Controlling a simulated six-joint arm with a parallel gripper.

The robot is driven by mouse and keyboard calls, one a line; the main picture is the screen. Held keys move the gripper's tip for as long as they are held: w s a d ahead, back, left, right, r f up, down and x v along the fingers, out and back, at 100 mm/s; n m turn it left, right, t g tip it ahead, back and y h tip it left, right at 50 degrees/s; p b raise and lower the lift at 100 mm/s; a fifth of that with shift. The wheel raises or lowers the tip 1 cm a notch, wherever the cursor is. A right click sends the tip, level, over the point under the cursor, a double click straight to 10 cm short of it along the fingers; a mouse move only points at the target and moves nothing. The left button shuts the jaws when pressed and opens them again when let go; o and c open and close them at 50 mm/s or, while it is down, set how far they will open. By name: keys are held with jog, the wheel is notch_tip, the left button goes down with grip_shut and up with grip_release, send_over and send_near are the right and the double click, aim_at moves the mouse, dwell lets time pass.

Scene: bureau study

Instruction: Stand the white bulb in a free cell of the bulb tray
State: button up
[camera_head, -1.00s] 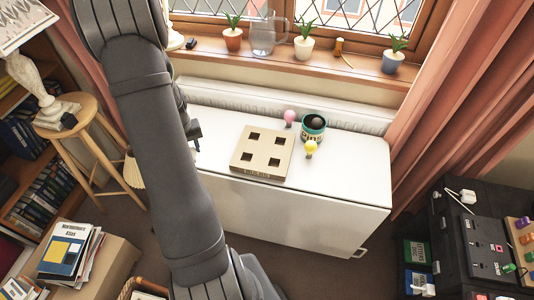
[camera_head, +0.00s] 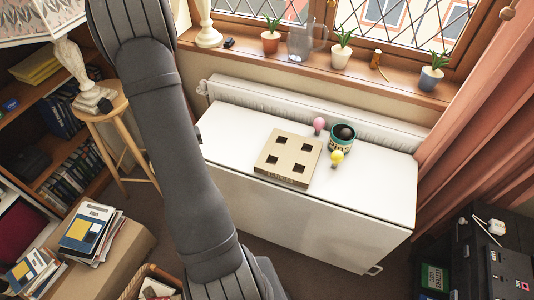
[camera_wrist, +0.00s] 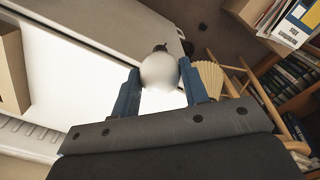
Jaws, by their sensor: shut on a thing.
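In the wrist view my gripper (camera_wrist: 159,74) has its two blue fingers closed on the white bulb (camera_wrist: 158,70), whose round globe faces the camera; a small dark part shows beyond it. In the head view the gripper and white bulb are hidden behind my arm. The tan bulb tray (camera_head: 287,156) lies on the white cabinet top, right of my arm. Its several square cells look dark and empty. A tan edge of what looks like the tray (camera_wrist: 12,70) shows at the left of the wrist view, apart from the bulb.
The front-right cabinet top (camera_head: 365,190) is clear. A radiator (camera_head: 300,118) runs behind. A wooden stool (camera_head: 107,100) stands left.

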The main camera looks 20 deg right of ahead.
jog(key=s+d+r+m, duration=0.2)
jog(key=s+d+m, duration=0.1)
jog(key=d, duration=0.6)
jog(key=s+d+r+m, duration=0.2)
jog(key=s+d, duration=0.1)
jog(key=d, duration=0.5)
jog(key=s+d+r+m, duration=0.2)
jog(key=s+d+m, duration=0.1)
jog(key=d, duration=0.6)
jog(key=shift+s+d+r+m, duration=0.15)
jog(key=shift+d+r+m, duration=0.15)
jog(key=shift+r, duration=0.1)
jog(key=s+d+m, duration=0.1)
jog(key=s+d, duration=0.1)
jog(key=s+d+r+m, duration=0.1)
jog(key=s+d, duration=0.1)
jog(key=s+d+r+m, duration=0.1)
jog(key=s+d, duration=0.1)
jog(key=shift+s+d, duration=0.2)
jog(key=shift+d, duration=0.15)
jog(key=shift+c, duration=0.2)
send_near(300, 160)
jog(key=shift+s+a+f, duration=0.3)
jog(key=shift+s+a, duration=0.25)
jog(key=shift+s, duration=0.25)
jog(key=shift+s+a+f, duration=0.25)
jog(key=shift+s+a, duration=0.3)
jog(key=shift+s, duration=0.25)
jog(key=shift+f, duration=1.85)
